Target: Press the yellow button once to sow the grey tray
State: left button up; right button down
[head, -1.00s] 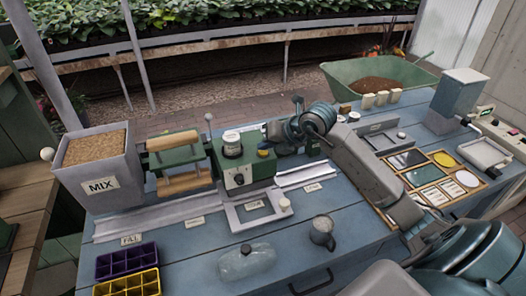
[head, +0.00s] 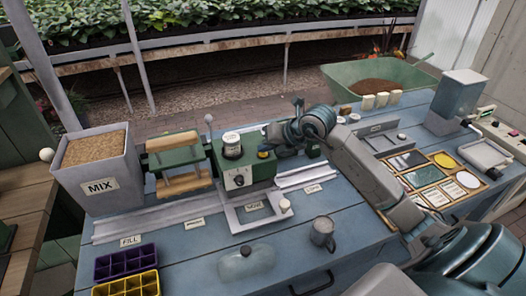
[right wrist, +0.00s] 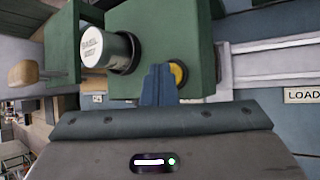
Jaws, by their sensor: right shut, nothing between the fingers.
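I cannot make out a separate grey tray. My left gripper is not in view.
A grey rail (head: 165,219) runs along the bench past the machine. A MIX bin (head: 98,172) stands left. Purple (head: 125,262) and yellow (head: 128,284) cell trays lie front left. A mug (head: 322,233) and a glass cloche (head: 246,263) stand in front.

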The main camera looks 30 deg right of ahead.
aim_at(266, 155)
jog(key=shift+r+p, duration=0.4)
jog(key=shift+r, duration=0.45)
jog(key=shift+r+p, duration=1.55)
jog(key=shift+r, duration=1)
jog(key=shift+f, duration=0.1)
